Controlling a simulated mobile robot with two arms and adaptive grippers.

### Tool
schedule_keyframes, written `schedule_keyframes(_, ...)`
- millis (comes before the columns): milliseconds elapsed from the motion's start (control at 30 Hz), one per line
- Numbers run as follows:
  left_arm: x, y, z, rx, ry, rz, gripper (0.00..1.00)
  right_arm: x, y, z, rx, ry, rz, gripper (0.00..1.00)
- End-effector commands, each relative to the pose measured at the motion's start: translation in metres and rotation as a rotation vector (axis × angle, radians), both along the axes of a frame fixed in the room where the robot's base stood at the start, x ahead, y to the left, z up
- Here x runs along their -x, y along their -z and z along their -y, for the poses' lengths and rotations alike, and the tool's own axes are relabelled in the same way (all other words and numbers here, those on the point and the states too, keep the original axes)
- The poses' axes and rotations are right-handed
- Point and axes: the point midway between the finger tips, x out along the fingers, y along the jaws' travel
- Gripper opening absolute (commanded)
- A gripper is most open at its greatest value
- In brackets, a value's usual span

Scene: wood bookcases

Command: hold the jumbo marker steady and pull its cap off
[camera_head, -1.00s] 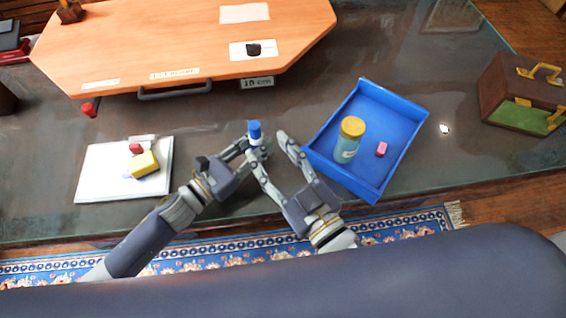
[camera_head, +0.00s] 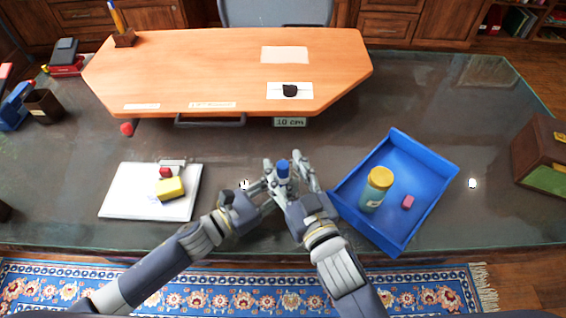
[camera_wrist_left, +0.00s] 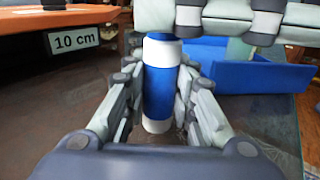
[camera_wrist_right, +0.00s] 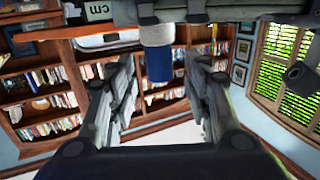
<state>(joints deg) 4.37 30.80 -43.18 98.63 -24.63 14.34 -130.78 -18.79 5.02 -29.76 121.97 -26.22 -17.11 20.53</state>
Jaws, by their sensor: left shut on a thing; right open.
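The jumbo marker stands upright with its blue cap (camera_head: 283,168) on top. In the left wrist view its blue body (camera_wrist_left: 158,90) has white bands. My left gripper (camera_head: 278,187) is shut on the marker body, low down. My right gripper (camera_head: 287,165) is open, its fingers on either side of the cap from the front right. In the right wrist view the blue cap (camera_wrist_right: 158,65) with a white band sits between the spread fingers, with a gap on each side. The marker's top is hidden by my right gripper in the left wrist view.
A raised wooden desktop (camera_head: 220,70) stands behind.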

Motion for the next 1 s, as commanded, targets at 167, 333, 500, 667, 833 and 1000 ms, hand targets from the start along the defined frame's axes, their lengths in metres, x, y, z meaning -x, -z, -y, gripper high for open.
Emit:
schedule_keyframes(167,0.0,0.0,0.0,0.0,0.0,0.0,0.0,-0.014,0.0,-0.006,0.0,0.0,0.001,0.45)
schedule_keyframes(333,0.0,0.0,0.0,0.0,0.0,0.0,0.0,-0.017,0.001,-0.007,0.0,0.0,-0.001,0.45)
schedule_keyframes(500,0.0,0.0,0.0,0.001,0.0,0.001,0.0,-0.017,0.001,-0.007,0.0,0.0,0.0,0.45)
schedule_keyframes(667,0.0,0.0,0.0,0.001,0.0,0.001,0.0,-0.017,0.001,-0.007,0.0,0.0,0.0,0.14)
schedule_keyframes(833,0.0,0.0,0.0,0.001,0.0,0.001,0.0,-0.017,0.001,-0.007,0.001,0.0,0.0,0.0)
schedule_keyframes(1000,0.0,0.0,0.0,0.0,0.0,0.0,0.0,-0.017,0.0,-0.007,0.001,0.0,0.0,0.0)
